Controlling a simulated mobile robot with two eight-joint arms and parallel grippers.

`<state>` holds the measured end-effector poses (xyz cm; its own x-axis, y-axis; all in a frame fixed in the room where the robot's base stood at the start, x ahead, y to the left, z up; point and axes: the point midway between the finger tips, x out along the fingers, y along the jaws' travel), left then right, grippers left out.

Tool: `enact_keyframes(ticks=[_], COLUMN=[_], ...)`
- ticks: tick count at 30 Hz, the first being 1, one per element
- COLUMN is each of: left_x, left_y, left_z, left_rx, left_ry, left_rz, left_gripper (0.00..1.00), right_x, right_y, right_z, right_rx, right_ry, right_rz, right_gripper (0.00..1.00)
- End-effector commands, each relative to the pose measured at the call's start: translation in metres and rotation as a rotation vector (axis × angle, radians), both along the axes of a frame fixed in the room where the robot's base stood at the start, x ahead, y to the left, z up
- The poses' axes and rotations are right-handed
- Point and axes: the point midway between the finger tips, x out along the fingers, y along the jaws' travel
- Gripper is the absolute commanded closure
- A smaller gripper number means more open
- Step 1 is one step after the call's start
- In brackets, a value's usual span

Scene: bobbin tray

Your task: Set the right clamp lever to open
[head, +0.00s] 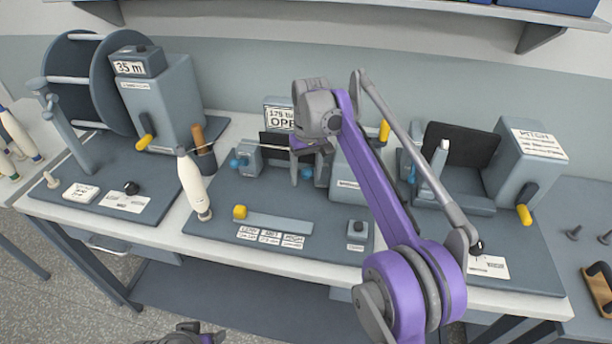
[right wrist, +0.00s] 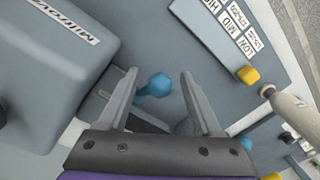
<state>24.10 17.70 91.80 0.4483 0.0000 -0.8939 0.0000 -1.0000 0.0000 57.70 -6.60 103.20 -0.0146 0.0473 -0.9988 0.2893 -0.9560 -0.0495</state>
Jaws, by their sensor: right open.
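The middle station has two blue-knobbed clamp levers. The right clamp lever's blue knob (head: 307,172) is beside my right gripper (head: 309,160), which partly hides the lever and clamp. In the right wrist view the knob (right wrist: 155,86) shows between the two spread fingers (right wrist: 160,73), nearer the left one, with gaps on both sides. The right gripper is open and holds nothing. The left clamp lever's blue knob (head: 237,162) is to the left, and it also shows at the lower right of the right wrist view (right wrist: 246,143). My left gripper is not clearly seen.
A white bobbin (head: 193,184) stands tilted left of the clamps. A yellow slider knob (head: 240,211) is in front. A grey housing (right wrist: 60,60) stands close beside the right gripper. Another station (head: 517,165) is at the right. The front panel between is mostly clear.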

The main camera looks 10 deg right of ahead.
Motion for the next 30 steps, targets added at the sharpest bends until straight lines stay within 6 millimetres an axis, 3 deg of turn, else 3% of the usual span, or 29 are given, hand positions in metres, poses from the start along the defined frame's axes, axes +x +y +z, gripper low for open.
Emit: enact_keyframes(ticks=[8, 19, 30], left_x=[0.0001, 0.0, 0.0], left_y=[0.0, 0.0, 0.0], left_z=[0.0, 0.0, 0.0], left_rx=[0.0, 0.0, 0.0], left_ry=[0.0, 0.0, 0.0], left_rz=[0.0, 0.0, 0.0], left_gripper=[0.33, 0.33, 0.33], right_x=[0.0, 0.0, 0.0], right_y=[0.0, 0.0, 0.0], right_z=[-0.0009, -0.0008, -0.0007], right_rx=[0.0, 0.0, 0.0], right_ry=[0.0, 0.0, 0.0], right_rz=[0.0, 0.0, 0.0], right_gripper=[0.34, 1.0, 1.0])
